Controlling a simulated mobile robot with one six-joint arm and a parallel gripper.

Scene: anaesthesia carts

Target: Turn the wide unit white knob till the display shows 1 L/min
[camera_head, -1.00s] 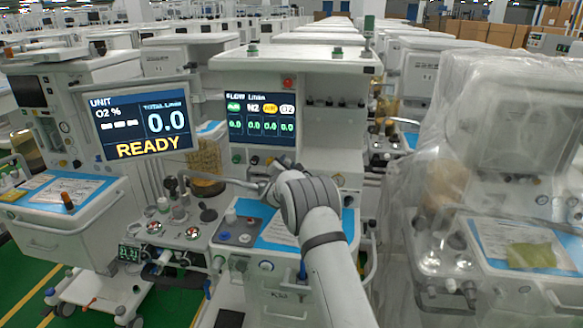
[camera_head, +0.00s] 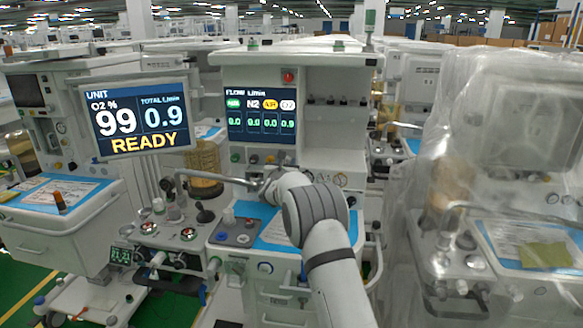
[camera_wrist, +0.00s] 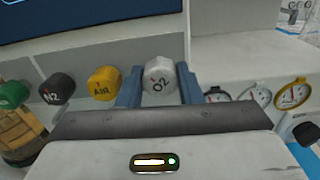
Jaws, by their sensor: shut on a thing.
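The white O2 knob (camera_wrist: 160,83) sits between the two blue fingers of my gripper (camera_wrist: 158,88) in the wrist view, and the gripper is shut on it. In the head view my arm hides the knob and the fingers. The unit display (camera_head: 139,120) reads O2 % 99, total 0.9 L/min and READY. The flow display (camera_head: 261,116) of the wide unit shows 0.9 under O2 and 0.0 in the other columns.
Left of the white knob are the yellow AIR knob (camera_wrist: 104,83), the black N2 knob (camera_wrist: 57,89) and a green knob (camera_wrist: 13,95). Round gauges (camera_wrist: 293,94) are on the right. A plastic-covered machine (camera_head: 500,170) stands at the right.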

